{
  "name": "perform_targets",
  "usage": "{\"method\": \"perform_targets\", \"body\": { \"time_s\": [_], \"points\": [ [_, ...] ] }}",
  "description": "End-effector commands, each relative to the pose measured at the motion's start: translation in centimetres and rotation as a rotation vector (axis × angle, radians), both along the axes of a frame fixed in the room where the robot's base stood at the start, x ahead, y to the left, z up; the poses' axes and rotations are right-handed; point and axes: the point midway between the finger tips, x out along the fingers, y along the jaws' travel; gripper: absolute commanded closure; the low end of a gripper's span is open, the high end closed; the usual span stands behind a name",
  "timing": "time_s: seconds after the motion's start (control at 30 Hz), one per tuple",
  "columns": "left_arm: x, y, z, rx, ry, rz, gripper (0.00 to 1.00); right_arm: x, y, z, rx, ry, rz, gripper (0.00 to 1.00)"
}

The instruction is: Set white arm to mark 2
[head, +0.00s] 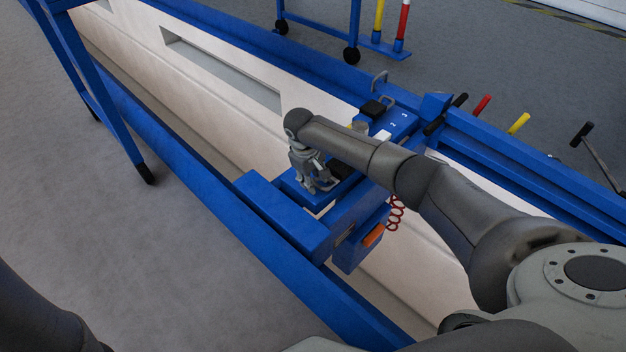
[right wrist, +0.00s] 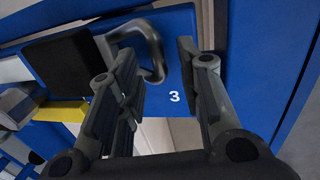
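The blue sliding jack (head: 340,215) spans the pit. Its far arm carries white marks 2 and 3 (head: 399,119), a black pad (head: 372,108) and a grey loop handle (head: 388,99). A small white part (head: 382,135) sits near mark 2; I cannot tell whether it belongs to the white arm. My right gripper (head: 320,186) is low over the jack's near arm. In the right wrist view, the right gripper (right wrist: 157,58) is open, with a grey loop handle (right wrist: 155,50) between its fingers, apparently not clamped. A mark 3 (right wrist: 174,97) and black pad (right wrist: 65,65) are close by. My left gripper is out of view.
Blue rails (head: 170,135) line the pit. Black, red and yellow handles (head: 482,105) stand along the far rail at right. A blue wheeled frame (head: 318,30) stands at the back. A blue leg (head: 110,110) stands at left. An orange part (head: 373,236) and red coiled hose (head: 397,212) hang from the jack.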

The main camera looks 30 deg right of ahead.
Motion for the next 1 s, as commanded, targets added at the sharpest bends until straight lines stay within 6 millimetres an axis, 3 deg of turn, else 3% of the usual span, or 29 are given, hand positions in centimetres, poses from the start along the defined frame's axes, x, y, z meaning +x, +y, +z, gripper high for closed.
{"method": "perform_targets", "body": {
  "time_s": [0.13,0.4,1.0],
  "points": [
    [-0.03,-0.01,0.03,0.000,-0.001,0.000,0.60,0.01,0.01,0.04,0.000,0.000,0.000,0.66],
    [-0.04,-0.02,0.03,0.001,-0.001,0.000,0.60,-0.02,0.06,0.01,0.001,0.001,0.001,1.00],
    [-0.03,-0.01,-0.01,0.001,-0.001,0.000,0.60,-0.21,-0.02,-0.38,0.000,0.004,0.000,1.00]
  ]
}}
